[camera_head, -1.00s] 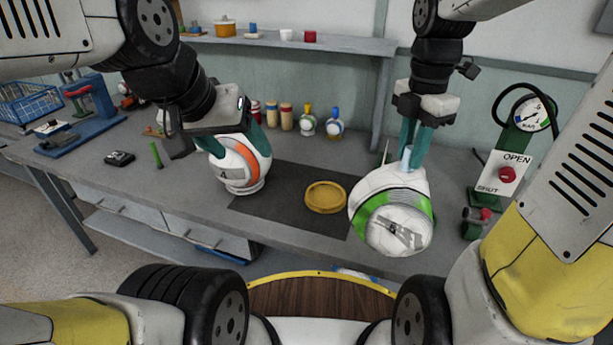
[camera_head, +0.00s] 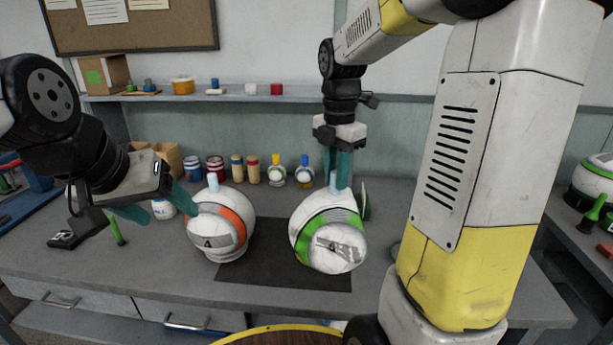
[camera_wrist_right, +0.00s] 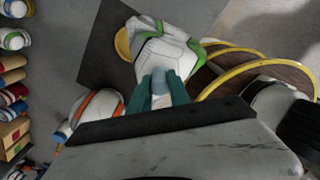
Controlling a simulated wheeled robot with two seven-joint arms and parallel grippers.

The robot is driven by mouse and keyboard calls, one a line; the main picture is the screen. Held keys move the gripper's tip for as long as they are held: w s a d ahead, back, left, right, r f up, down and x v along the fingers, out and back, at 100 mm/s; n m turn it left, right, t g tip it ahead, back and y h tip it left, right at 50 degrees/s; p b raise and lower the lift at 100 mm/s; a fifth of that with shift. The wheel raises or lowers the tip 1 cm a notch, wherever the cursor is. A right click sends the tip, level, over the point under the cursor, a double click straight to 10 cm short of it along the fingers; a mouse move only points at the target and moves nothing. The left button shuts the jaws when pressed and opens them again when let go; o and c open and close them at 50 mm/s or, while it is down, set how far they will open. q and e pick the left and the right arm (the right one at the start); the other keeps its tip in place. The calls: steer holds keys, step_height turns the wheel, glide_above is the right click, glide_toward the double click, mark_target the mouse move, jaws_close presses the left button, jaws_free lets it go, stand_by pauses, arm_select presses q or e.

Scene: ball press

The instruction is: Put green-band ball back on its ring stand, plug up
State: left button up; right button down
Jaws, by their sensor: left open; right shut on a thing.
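The white ball with a green band (camera_head: 328,234) hangs from my right gripper (camera_head: 338,176). My right gripper is shut on its pale blue plug (camera_head: 333,181), which points up. In the right wrist view the ball (camera_wrist_right: 163,60) lies beyond my right fingers (camera_wrist_right: 160,92), with the yellow ring stand (camera_wrist_right: 123,44) partly showing beside it. In the head view the ball hides the ring stand. I cannot tell whether the ball touches it. My left gripper (camera_head: 155,205) is open and empty, left of the orange-band ball.
The orange-band ball (camera_head: 226,222) stands plug up on the left edge of the dark mat (camera_head: 268,272). Jars and small bottles (camera_head: 276,171) line the back of the bench. A shelf (camera_head: 240,95) runs above. Another green-striped object (camera_head: 597,178) is at far right.

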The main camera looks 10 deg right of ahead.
steer(key=shift+w+a+f, duration=0.25)
steer(key=shift+w+f, duration=0.5)
steer(key=shift+w, duration=0.9)
steer(key=shift+w+a+f, duration=0.25)
steer(key=shift+w+f, duration=0.45)
steer(key=shift+w, duration=0.95)
steer(key=shift+w+a+f, duration=0.25)
steer(key=shift+w+f, duration=0.5)
steer(key=shift+w, duration=0.9)
steer(key=shift+f, duration=0.3)
steer(key=c, duration=1.2)
jaws_free()
steer(key=shift+c, duration=0.2)
